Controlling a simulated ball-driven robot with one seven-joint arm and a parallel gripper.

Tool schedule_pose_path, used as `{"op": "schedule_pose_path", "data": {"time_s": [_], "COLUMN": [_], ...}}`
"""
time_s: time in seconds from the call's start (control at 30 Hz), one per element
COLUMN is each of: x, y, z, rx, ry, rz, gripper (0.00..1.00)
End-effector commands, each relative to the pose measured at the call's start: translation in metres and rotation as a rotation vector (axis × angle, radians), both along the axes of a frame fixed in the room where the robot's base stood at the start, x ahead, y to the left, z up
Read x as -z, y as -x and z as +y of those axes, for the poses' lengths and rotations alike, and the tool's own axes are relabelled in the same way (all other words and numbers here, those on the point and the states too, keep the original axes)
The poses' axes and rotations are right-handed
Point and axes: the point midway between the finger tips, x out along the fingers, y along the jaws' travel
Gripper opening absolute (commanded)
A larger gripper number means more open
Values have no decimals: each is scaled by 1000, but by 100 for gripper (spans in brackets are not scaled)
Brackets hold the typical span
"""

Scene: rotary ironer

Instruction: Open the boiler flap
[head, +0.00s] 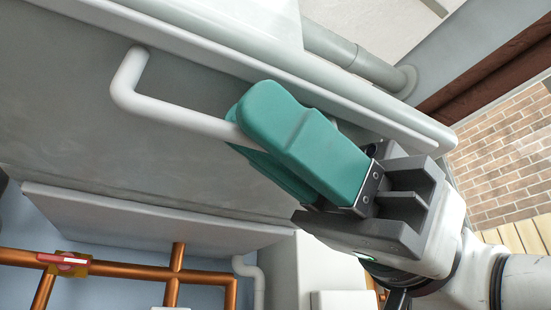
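The boiler flap appears to be the broad grey panel (60,120) filling the left and middle of the head view. A white bent bar handle (180,118) stands out from it. My gripper (262,132) reaches in from the right, and its two teal fingers lie on either side of the handle's right part. The fingers look closed on the bar, with little gap between them. The right end of the handle is hidden behind the near finger. How far the flap stands open cannot be told from this view.
A pale rail (340,95) runs along the panel's upper edge, with a grey pipe (345,50) above it. Copper pipes (125,270) with a red valve handle (62,260) are below at left. A white box-like casing (325,265) stands below my gripper. A brick wall (505,150) is at right.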

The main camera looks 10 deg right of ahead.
Motion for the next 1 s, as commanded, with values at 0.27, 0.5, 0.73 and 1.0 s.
{"op": "schedule_pose_path", "data": {"time_s": [0.27, 0.5, 0.73, 1.0], "x": [15, 30, 37, 37], "y": [-19, -34, -41, -42], "z": [-38, -74, -90, -91], "rx": [4, 2, 2, 1], "ry": [-3, -3, -2, -1], "rz": [6, 3, 2, 1], "gripper": [21, 21, 21, 21]}}
